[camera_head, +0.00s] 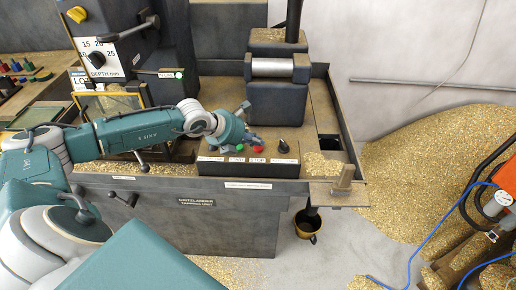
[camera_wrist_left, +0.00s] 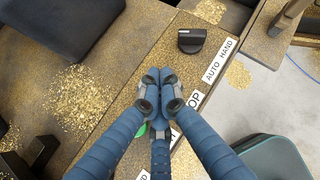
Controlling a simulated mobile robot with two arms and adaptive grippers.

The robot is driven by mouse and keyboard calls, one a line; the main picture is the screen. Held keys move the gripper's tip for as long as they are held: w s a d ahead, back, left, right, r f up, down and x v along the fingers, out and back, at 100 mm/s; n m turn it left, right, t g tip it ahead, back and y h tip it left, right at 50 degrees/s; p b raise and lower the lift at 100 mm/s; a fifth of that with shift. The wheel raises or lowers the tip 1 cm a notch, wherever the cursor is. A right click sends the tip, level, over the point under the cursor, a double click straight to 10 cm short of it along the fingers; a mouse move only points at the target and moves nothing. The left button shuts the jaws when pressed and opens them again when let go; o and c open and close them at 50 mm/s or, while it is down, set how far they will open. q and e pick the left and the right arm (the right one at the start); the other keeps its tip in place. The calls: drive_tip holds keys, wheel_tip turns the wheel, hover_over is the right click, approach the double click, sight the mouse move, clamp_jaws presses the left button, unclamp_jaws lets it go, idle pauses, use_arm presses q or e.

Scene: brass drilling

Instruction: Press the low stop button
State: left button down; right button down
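The red stop button (camera_head: 258,149) sits on the low control panel (camera_head: 235,168) in the head view, above a label reading STOP. A green button (camera_head: 238,148) is to its left; a sliver of green also shows in the left wrist view (camera_wrist_left: 142,130). My left gripper (camera_head: 247,138) is over the panel beside the red button, with its blue fingers drawn together and nothing seen in them. In the left wrist view the closed fingers (camera_wrist_left: 158,88) cover the red button and part of the STOP label. Whether they touch the button cannot be told. My right gripper is not in view.
A black selector knob (camera_head: 283,145) stands right of the red button, above an AUTO HAND label (camera_wrist_left: 219,60). A dark machine head (camera_head: 275,105) rises behind the panel. Brass chips lie on the bench and in a large heap (camera_head: 430,150) at right.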

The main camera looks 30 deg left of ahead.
sight(256, 148)
use_arm(q)
drive_tip(key=shift+f+b, duration=0.55)
drive_tip(key=shift+b, duration=0.05)
idle(0.6)
drive_tip(key=shift+r, duration=0.1)
drive_tip(key=shift+r+p, duration=0.35)
drive_tip(key=shift+r, duration=0.5)
drive_tip(key=shift+r+p, duration=1.1)
drive_tip(key=shift+r, duration=1.45)
